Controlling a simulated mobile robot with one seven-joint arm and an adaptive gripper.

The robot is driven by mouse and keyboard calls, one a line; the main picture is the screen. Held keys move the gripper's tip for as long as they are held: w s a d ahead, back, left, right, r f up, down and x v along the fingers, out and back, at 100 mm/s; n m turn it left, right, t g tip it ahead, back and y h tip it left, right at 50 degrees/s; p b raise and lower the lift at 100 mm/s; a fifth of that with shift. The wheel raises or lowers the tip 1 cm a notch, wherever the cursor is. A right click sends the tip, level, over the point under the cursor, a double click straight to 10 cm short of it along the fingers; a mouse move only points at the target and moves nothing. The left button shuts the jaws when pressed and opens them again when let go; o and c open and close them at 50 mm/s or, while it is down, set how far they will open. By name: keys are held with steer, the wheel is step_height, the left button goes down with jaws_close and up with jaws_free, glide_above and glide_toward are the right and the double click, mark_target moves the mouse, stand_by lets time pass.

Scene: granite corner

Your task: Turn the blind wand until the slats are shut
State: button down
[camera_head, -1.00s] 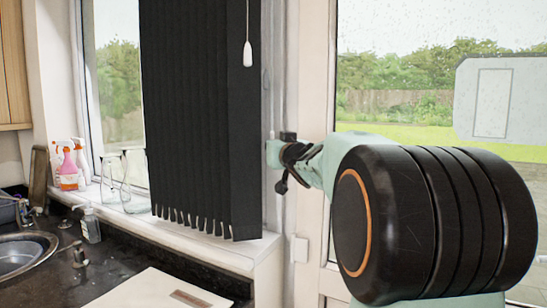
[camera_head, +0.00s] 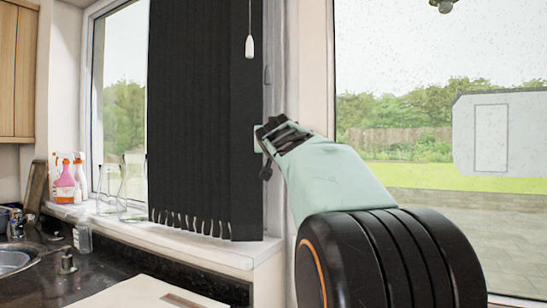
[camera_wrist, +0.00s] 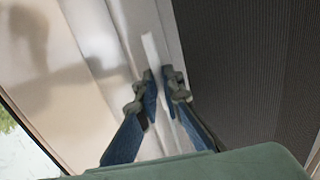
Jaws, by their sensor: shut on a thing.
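The dark vertical blind (camera_head: 195,120) hangs in front of the left window, and bare glass shows to its left. Its slats hang close side by side; I cannot tell their exact angle. In the wrist view, the blind (camera_wrist: 245,70) fills the right side. My gripper (camera_wrist: 160,78) is shut on a thin white rod, the wand (camera_wrist: 149,48), beside the blind. In the head view, my gripper (camera_head: 264,150) is at the blind's right edge, and the wand between its fingers cannot be made out. A white cord pull (camera_head: 250,47) hangs in front of the blind.
Spray bottles (camera_head: 66,180) and clear glass vessels (camera_head: 110,185) stand on the sill left of the blind. Below are a dark counter (camera_head: 105,265) and a sink (camera_head: 12,260). A glazed door (camera_head: 400,190) is at the right.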

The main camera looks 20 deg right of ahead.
steer(key=shift+f+m+g+h+b, duration=0.3)
steer(key=shift+m+h+b, duration=0.3)
steer(key=shift+b, duration=1.1)
steer(key=shift+s+d+r+h+b, duration=0.1)
steer(key=shift+d+r+h+b, duration=0.15)
steer(key=shift+h+b, duration=0.2)
